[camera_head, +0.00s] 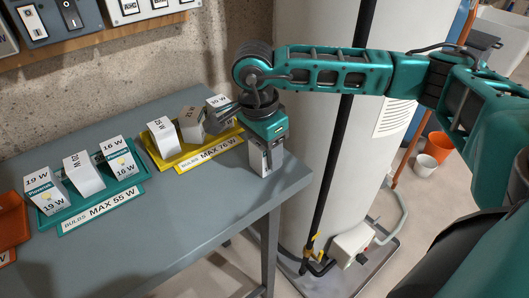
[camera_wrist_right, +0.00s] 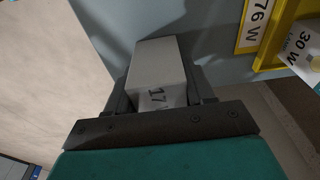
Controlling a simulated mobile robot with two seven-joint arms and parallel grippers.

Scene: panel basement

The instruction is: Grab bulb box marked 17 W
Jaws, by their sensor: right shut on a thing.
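The bulb box marked 17 (camera_wrist_right: 158,68) is a white-grey box seen close up in the right wrist view, between the two dark fingers of my right gripper (camera_wrist_right: 160,92). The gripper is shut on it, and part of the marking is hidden. In the head view my right gripper (camera_head: 266,146) points down near the table's right edge, with the box (camera_head: 262,163) between its fingers. I cannot tell whether the box touches the table. My left gripper is not in view.
On the grey table (camera_head: 190,225), a green tray (camera_head: 72,212) marked MAX 55 W and a yellow tray (camera_head: 183,164) marked MAX 76 W hold bulb boxes. An orange tray (camera_head: 10,232) is at far left. A white tank (camera_head: 315,120) stands right of the table.

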